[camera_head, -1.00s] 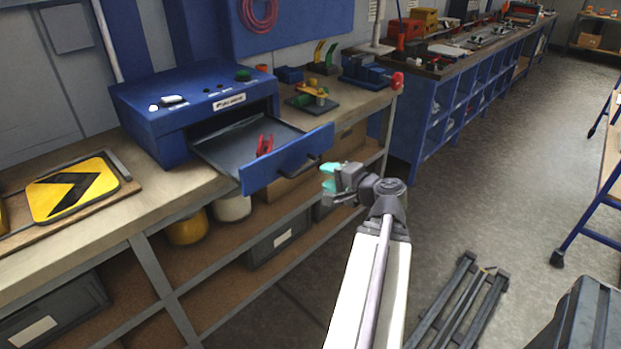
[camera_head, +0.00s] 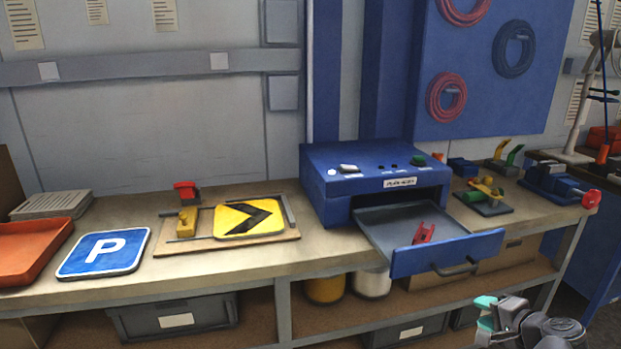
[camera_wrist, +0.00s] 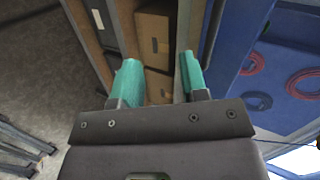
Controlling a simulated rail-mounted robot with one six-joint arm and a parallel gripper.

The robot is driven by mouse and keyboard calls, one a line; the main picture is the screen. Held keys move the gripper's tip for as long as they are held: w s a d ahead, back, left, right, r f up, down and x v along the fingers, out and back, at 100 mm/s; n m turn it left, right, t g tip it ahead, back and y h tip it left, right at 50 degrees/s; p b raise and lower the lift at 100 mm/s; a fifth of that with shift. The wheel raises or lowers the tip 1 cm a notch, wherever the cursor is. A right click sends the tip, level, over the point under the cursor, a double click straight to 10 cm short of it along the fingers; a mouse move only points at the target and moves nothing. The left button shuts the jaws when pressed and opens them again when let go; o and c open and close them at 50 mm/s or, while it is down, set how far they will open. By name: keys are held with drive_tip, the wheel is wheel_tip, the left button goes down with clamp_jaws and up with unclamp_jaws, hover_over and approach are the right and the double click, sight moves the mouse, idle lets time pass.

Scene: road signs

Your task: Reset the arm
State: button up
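My gripper (camera_head: 486,312) shows at the lower right of the head view, in front of the workbench and below the open drawer. In the wrist view its two teal fingers (camera_wrist: 159,80) stand apart with nothing between them. Beyond them are the bench's lower shelves with cardboard boxes (camera_wrist: 153,45). The blue machine (camera_head: 375,170) stands on the bench with its drawer (camera_head: 445,252) pulled out. A red clamp-like piece (camera_head: 424,233) lies in the drawer.
A yellow chevron sign (camera_head: 250,218) lies on a wooden board (camera_head: 185,246). A blue parking sign (camera_head: 104,252) and an orange tray (camera_head: 30,250) lie to its left. Small fixtures (camera_head: 487,194) stand right of the machine. Open floor (camera_wrist: 35,75) shows beside the bench.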

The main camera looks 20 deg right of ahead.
drive_tip(key=w+a+f+n+g+y+p, duration=0.2)
drive_tip(key=w+a+n+g, duration=0.3)
drive_tip(key=a, duration=0.4)
drive_tip(key=w+a+f+n+g+y+p, duration=0.1)
drive_tip(key=w+a+f+n+g+p, duration=0.15)
drive_tip(key=w+a+n+g, duration=0.45)
drive_tip(key=w+a+r+n+h+p, duration=0.1)
drive_tip(key=a+n, duration=0.2)
drive_tip(key=a, duration=0.9)
drive_tip(key=w+a+r+n+h+p, duration=0.1)
drive_tip(key=w+a+n, duration=0.1)
drive_tip(key=a, duration=1)
drive_tip(key=shift+w+a+n+g, duration=0.25)
drive_tip(key=shift+a+n+g, duration=0.05)
drive_tip(key=shift+a+n, duration=0.1)
